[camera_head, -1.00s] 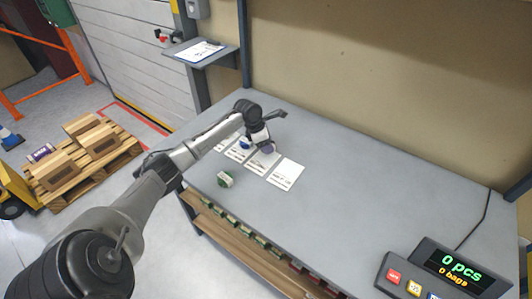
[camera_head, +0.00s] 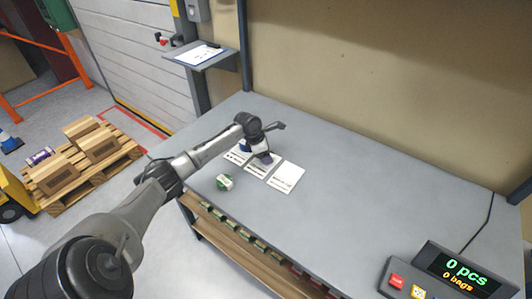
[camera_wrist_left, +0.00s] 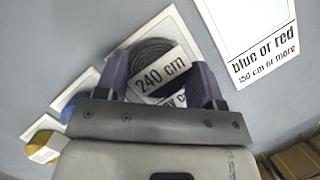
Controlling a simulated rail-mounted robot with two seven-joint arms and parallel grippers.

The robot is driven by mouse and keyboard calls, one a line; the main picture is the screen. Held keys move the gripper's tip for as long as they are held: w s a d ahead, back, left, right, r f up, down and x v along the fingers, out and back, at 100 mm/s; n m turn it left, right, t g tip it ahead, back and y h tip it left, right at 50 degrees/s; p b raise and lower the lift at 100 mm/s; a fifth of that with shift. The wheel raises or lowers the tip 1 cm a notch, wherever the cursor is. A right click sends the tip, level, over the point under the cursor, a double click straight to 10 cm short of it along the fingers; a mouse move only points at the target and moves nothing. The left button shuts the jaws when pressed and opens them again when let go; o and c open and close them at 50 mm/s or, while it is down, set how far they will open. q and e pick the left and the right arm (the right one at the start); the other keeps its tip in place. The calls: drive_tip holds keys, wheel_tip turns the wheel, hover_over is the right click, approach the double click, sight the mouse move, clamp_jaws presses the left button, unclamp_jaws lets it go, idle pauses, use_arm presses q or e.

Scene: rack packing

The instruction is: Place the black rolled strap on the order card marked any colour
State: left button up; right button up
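The black rolled strap (camera_wrist_left: 152,53), with a white "240 cm" label, is between the purple fingers of my left gripper (camera_wrist_left: 160,82) in the left wrist view. The fingers sit against both sides of it. A white card (camera_wrist_left: 174,26) lies under the strap; the part of its print that shows fits "any colour". In the head view my left gripper (camera_head: 263,156) is low over this middle card (camera_head: 256,170) and hides the strap. I cannot tell whether the strap touches the card. My right gripper is out of view.
The "blue or red" card (camera_head: 287,178) is bare, to the right. A green-and-white roll (camera_head: 225,182) lies on the table in front of the cards. A blue roll (camera_wrist_left: 68,108) and a yellow roll (camera_wrist_left: 42,148) lie left. The table's right is clear up to the counter display (camera_head: 455,275).

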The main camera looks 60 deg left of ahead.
use_arm(q)
drive_tip(key=o, duration=0.4)
drive_tip(key=shift+c, duration=0.2)
drive_tip(key=p+v, duration=0.3)
drive_tip(key=v, duration=0.9)
drive_tip(key=shift+r, duration=0.15)
